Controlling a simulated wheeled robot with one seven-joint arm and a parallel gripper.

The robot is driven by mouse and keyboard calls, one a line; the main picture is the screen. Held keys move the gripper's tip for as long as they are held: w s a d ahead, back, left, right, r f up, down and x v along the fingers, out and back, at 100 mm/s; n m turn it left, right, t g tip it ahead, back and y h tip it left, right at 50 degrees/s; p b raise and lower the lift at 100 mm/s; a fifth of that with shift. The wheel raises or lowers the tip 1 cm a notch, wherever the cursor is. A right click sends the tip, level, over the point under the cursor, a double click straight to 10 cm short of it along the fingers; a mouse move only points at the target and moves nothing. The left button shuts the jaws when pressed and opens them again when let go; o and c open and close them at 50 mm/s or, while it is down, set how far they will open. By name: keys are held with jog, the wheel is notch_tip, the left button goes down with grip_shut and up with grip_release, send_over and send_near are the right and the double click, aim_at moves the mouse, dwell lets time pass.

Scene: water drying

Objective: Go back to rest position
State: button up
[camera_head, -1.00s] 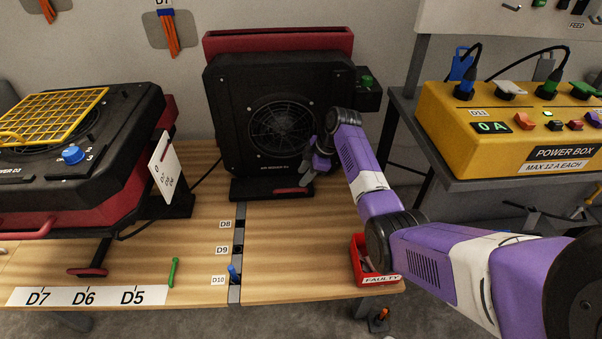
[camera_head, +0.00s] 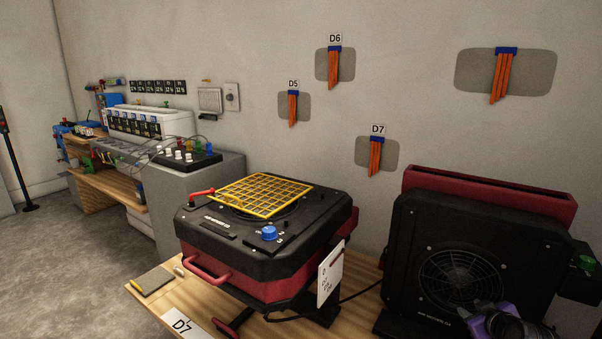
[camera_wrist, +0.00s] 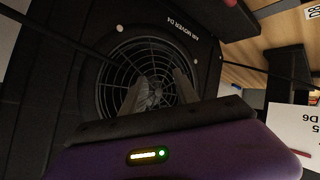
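My gripper (camera_wrist: 160,82) is in front of the round fan grille of the black air mover (camera_wrist: 108,62) in the wrist view. Its two fingers are apart with nothing between them, and the grille shows through the gap. In the head view the same air mover (camera_head: 465,262) stands at the right, black with a dark red back. Only a purple and black part of my arm shows there at the lower right edge, in front of the fan. I cannot tell whether the fingers touch the grille.
A black and red machine with a yellow grid (camera_head: 262,195) stands left of the air mover on the wooden table (camera_head: 165,300). A white card hangs at its side. Orange strips hang on the wall (camera_head: 334,66). A grey workbench (camera_head: 205,175) stands behind; open floor lies left.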

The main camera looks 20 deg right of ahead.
jog(key=s+a+r+m+t, duration=0.1)
jog(key=s+a+t, duration=0.1)
jog(key=s+a, duration=0.45)
jog(key=s+a+r+m+t+h, duration=0.1)
jog(key=s+a+m, duration=0.15)
jog(key=a, duration=0.75)
jog(key=s+a+r+t, duration=0.1)
jog(key=s+a+t, duration=0.1)
jog(key=s+a, duration=0.5)
jog(key=s+a+r+n+y, duration=0.2)
jog(key=s+a+r+y, duration=0.1)
jog(key=s+a, duration=0.8)
jog(key=s+a+r+n+y, duration=0.2)
jog(key=s+a+y, duration=0.1)
jog(key=s+a, duration=0.75)
notch_tip(320, 180, up, 14)
jog(key=s+d+p, duration=0.1)
jog(key=d+p, duration=0.1)
jog(key=p, duration=1.1)
jog(key=shift+s, duration=0.15)
jog(key=shift+f+m, duration=0.1)
jog(key=shift+m, duration=0.15)
